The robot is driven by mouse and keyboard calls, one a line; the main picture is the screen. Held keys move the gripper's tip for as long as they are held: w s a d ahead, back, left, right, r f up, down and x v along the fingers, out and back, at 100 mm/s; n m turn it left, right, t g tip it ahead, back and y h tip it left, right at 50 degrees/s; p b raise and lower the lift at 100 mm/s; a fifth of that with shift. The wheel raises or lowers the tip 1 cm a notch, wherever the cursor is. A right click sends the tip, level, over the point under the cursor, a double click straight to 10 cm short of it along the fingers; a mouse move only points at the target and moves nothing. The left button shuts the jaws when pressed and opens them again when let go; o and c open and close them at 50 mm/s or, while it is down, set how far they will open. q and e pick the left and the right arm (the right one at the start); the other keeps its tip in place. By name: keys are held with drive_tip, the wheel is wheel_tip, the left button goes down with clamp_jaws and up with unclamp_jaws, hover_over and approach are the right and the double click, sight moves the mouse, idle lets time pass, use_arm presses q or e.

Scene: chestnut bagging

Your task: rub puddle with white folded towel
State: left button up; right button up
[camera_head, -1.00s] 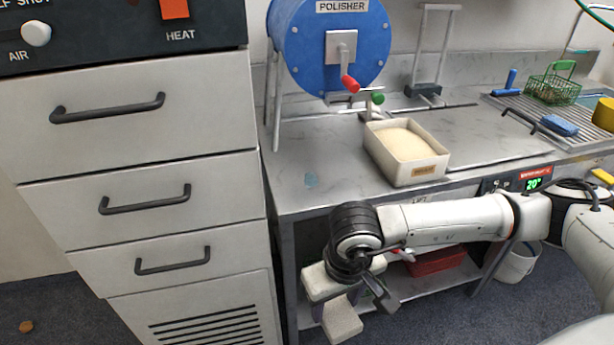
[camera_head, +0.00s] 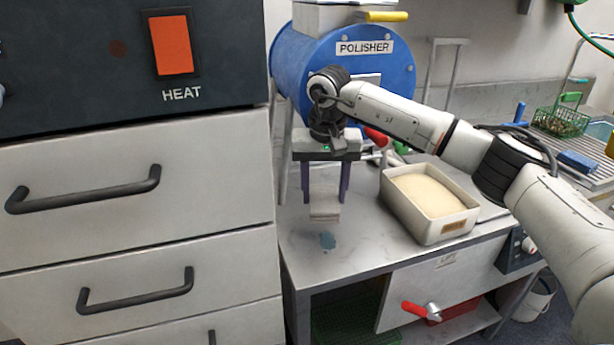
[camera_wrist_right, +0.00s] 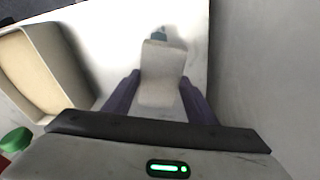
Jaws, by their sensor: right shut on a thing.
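My right gripper (camera_head: 325,190) points down above the steel counter, its purple fingers shut on the white folded towel (camera_head: 324,208). The towel also shows between the fingers in the right wrist view (camera_wrist_right: 161,75). The puddle (camera_head: 327,240) is a small blue-grey patch on the counter, just below the towel in the head view. In the right wrist view, part of the puddle (camera_wrist_right: 159,34) shows just past the towel's far end. The towel appears to be held above the counter, apart from the puddle. My left gripper is not in view.
A cream bin of pale grain (camera_head: 430,205) stands on the counter (camera_head: 350,262) to the right. The blue polisher (camera_head: 300,65) with its red handle is behind the gripper. Drawers (camera_head: 140,200) stand on the left. The counter's front around the puddle is clear.

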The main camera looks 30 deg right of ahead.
sight(322, 198)
drive_tip(key=shift+w, duration=0.3)
drive_tip(key=shift+w+f, duration=0.1)
drive_tip(key=shift+f+b, duration=0.5)
drive_tip(key=shift+b, duration=0.05)
drive_tip(key=shift+s+f+b, duration=0.2)
drive_tip(key=shift+f+b, duration=0.15)
wheel_tip(322, 198, down, 3)
drive_tip(key=shift+r+b, duration=0.15)
drive_tip(key=shift+b, duration=1)
drive_tip(key=shift+f+b, duration=0.3)
drive_tip(key=shift+f, duration=0.3)
